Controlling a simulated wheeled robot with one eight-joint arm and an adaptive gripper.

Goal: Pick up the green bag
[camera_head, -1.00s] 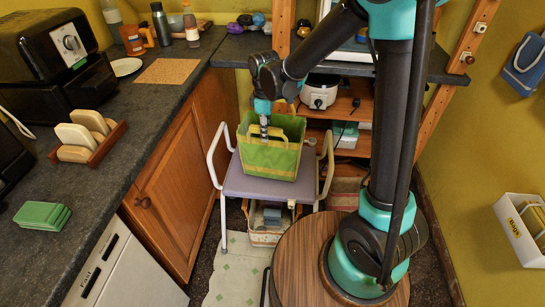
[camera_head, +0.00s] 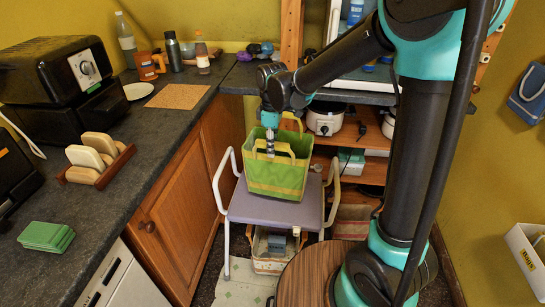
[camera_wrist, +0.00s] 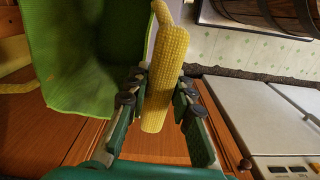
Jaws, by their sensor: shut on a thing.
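The green bag (camera_head: 275,175) with yellow trim and handles is upright at the lavender seat (camera_head: 275,212) of a white-framed stool. I cannot tell whether its base touches the seat. My gripper (camera_head: 270,150) points down at the bag's top opening, at the near handle. In the wrist view the woven yellow handle (camera_wrist: 168,60) lies between the two fingers of my gripper (camera_wrist: 159,88), which are shut on it. The green side of the bag (camera_wrist: 80,60) hangs to the left there.
Shelves with a white cooker (camera_head: 325,118) stand behind the stool. A round wooden table (camera_head: 310,278) is in front, and a basket (camera_head: 270,250) is under the seat.

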